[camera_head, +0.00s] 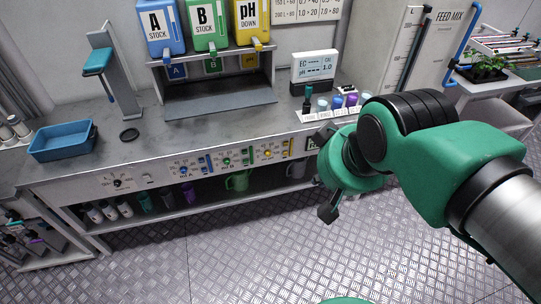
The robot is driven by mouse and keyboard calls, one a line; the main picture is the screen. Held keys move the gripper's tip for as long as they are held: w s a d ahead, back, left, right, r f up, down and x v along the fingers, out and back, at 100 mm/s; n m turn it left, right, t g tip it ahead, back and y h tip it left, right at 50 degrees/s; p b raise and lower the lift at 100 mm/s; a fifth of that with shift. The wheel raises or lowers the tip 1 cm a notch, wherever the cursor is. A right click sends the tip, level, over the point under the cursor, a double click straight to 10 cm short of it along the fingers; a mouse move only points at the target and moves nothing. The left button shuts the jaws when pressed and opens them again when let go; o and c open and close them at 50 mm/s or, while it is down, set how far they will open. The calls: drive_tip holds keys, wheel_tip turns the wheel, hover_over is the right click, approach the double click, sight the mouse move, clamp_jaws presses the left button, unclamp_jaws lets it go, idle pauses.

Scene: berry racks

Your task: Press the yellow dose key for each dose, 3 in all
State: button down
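The control panel (150,178) runs along the front edge of the counter, with blue, green and yellow groups of controls. The yellow dose key (267,154) appears as a small round yellow spot in the right-hand group, with a yellow upright bar (291,147) to its right. My gripper (325,172) is right of these controls and apart from them in the picture. Its two dark fingertips are spread wide, and nothing shows between them. My wrist and arm hide the panel's right end. I cannot tell whether the key is pressed.
Blue A, green B and yellow pH DOWN tanks (248,22) stand above a grey bay (220,101). A meter (312,72) and small bottles stand at right. A blue tray (62,141) is at left.

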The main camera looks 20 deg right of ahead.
drive_tip(key=w+d+f+t+h, duration=0.1)
drive_tip(key=w+d+f, duration=0.2)
drive_tip(key=w, duration=0.6)
drive_tip(key=w+d+f, duration=0.3)
drive_tip(key=w+d, duration=0.1)
drive_tip(key=w, duration=0.6)
drive_tip(key=w+d+f+t+h, duration=0.1)
drive_tip(key=w+d+f, duration=0.2)
drive_tip(key=w, duration=0.6)
drive_tip(key=w+d+f+n, duration=0.1)
drive_tip(key=w+d+f, duration=0.1)
drive_tip(key=w+f, duration=0.55)
drive_tip(key=w+d+f+n, duration=0.1)
drive_tip(key=w+d+f, duration=0.2)
drive_tip(key=w+f, duration=0.5)
drive_tip(key=t+y, duration=0.1)
drive_tip(key=y, duration=0.4)
approach(285, 154)
drive_tip(key=s+a+f, duration=0.2)
drive_tip(key=s+f, duration=0.4)
drive_tip(key=f, duration=0.1)
drive_tip(key=shift+s+d+r+n+b, duration=0.1)
drive_tip(key=shift+s+r+n+b, duration=0.1)
drive_tip(key=shift+n+b, duration=0.15)
drive_tip(key=shift+w, duration=0.1)
drive_tip(key=w, duration=0.8)
drive_tip(key=shift+w, duration=0.3)
